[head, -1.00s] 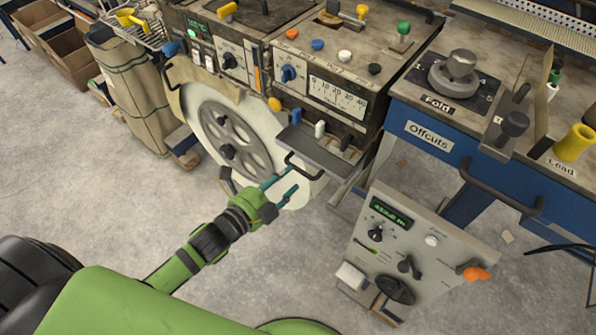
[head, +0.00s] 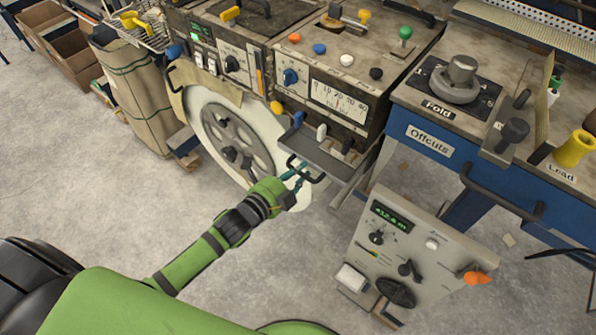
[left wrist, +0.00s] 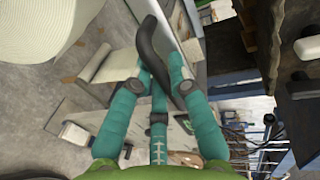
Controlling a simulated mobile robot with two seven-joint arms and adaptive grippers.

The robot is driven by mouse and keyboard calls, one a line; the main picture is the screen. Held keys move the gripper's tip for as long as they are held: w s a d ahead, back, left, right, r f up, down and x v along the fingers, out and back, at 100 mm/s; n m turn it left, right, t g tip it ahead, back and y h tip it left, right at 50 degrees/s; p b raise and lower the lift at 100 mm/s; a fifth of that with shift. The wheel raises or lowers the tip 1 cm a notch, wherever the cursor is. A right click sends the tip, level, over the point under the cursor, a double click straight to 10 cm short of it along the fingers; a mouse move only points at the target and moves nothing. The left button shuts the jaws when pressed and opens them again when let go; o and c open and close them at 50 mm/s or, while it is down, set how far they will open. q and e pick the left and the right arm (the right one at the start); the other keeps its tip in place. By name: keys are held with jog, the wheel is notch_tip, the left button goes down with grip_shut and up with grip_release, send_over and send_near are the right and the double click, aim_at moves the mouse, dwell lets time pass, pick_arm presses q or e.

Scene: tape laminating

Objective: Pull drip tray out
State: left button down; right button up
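The drip tray (head: 322,157) is a shallow grey tray on the front of the machine, below its dial panel, with a black bar handle (head: 318,180) on its near side. My left gripper (head: 300,176) is at that handle. In the left wrist view, the teal fingers (left wrist: 162,72) converge on both sides of the black handle (left wrist: 154,45) and appear closed on it. The fingers partly cover the handle. My right gripper is in neither view.
A large roll with a grey spoked wheel (head: 238,145) stands just left of the tray. A grey control panel (head: 415,255) stands at the lower right. A blue bench (head: 480,175) is to the right. Open concrete floor (head: 110,215) lies on the left.

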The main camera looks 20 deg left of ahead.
pick_arm(q)
jog(key=f+p+v, duration=0.1)
jog(key=p+v, duration=0.1)
jog(key=v, duration=0.6)
jog(key=f+p+v, duration=0.2)
jog(key=v, duration=0.6)
jog(key=shift+s+f+p, duration=0.2)
jog(key=shift+s+p, duration=0.15)
jog(key=shift+s, duration=0.15)
jog(key=shift+a, duration=0.15)
jog(key=c, duration=1.1)
grip_release()
jog(key=shift+c, duration=0.2)
jog(key=v, duration=1.2)
